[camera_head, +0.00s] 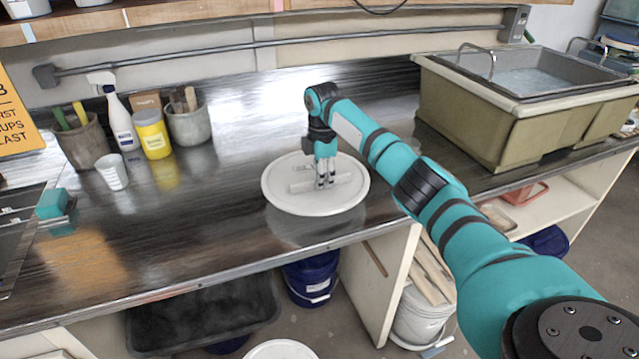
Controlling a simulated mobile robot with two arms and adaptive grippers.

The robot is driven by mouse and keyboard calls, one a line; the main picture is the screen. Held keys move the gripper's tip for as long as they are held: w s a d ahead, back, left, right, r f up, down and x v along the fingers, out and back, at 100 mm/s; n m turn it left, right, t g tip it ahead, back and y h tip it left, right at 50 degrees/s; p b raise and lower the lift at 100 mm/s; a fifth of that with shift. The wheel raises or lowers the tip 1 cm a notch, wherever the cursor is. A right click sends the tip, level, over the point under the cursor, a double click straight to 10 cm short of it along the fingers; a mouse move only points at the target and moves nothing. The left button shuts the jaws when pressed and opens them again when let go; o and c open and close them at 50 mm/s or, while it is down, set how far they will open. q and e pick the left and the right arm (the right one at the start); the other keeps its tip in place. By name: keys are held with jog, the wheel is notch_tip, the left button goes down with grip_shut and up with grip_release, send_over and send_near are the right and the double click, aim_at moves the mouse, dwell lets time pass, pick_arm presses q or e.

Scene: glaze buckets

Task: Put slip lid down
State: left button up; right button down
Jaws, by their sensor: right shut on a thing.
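A round white lid (315,200) with a bar-shaped handle (307,184) across its top is over the middle of the steel counter, near the front edge. My right gripper (325,183) points down at the lid's centre and is shut on its handle. The lid looks level. A reflection shows on the counter below its front edge; I cannot tell whether the lid touches the counter. My left gripper is not in view.
A sink tub (500,125) stands at the right. A spray bottle (120,122), yellow jar (152,134), white cup (112,172) and tool crocks (188,126) stand at the back left. A blue bucket (312,279) is under the counter. Counter left of the lid is clear.

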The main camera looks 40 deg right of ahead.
jog(key=shift+w+d+f, duration=0.1)
jog(key=shift+w+d, duration=0.05)
jog(key=shift+w, duration=0.7)
notch_tip(320, 180, down, 3)
jog(key=shift+s+r+p, duration=0.1)
jog(key=shift+r+p, duration=0.1)
jog(key=shift+p, duration=0.4)
jog(key=shift+f, duration=0.5)
jog(key=c, duration=1.3)
grip_release()
jog(key=shift+c, duration=0.2)
notch_tip(320, 180, up, 12)
jog(key=b, duration=0.2)
jog(key=shift+s, duration=0.1)
